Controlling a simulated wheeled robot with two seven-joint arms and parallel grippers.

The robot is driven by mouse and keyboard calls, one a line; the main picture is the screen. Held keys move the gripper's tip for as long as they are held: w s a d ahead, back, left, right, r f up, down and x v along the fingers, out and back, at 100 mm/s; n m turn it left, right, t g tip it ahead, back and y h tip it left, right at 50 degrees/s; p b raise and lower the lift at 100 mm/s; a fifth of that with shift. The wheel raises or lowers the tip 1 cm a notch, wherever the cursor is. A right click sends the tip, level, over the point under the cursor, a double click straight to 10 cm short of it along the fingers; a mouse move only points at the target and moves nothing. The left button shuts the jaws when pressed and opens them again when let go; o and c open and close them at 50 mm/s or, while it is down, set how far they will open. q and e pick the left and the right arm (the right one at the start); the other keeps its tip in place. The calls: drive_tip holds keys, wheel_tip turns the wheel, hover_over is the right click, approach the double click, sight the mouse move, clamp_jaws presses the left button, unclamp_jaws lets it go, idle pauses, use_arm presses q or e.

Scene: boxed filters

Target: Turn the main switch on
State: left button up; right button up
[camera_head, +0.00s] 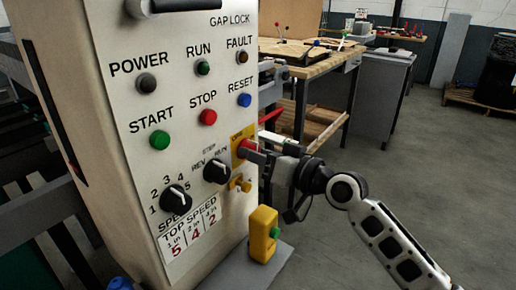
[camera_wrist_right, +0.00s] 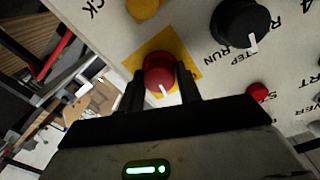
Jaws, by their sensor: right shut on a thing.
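The main switch is a red knob (camera_head: 247,147) on a yellow square plate (camera_head: 237,145) at the right edge of a white control panel (camera_head: 110,105). My right gripper (camera_head: 257,153) reaches it from the right and is shut on it. In the right wrist view the red knob (camera_wrist_right: 160,72), with a white pointer mark, sits between the two dark fingers of my right gripper (camera_wrist_right: 161,90). The fingers partly hide the yellow plate (camera_wrist_right: 185,60) there. My left gripper is not in view.
A workbench (camera_head: 310,65) is behind.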

use_arm(q)
drive_tip(key=p, duration=0.1)
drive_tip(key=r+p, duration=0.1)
drive_tip(key=p, duration=0.1)
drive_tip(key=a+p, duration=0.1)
drive_tip(key=p, duration=0.1)
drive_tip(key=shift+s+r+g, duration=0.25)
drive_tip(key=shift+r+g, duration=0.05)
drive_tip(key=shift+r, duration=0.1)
use_arm(e)
drive_tip(key=m, duration=1)
drive_tip(key=shift+r+m+g, duration=0.1)
drive_tip(key=shift+m+g, duration=0.2)
drive_tip(key=shift+g, duration=0.1)
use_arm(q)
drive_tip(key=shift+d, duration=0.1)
use_arm(e)
drive_tip(key=o, duration=1)
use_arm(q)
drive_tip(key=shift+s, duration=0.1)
use_arm(e)
drive_tip(key=shift+d, duration=0.1)
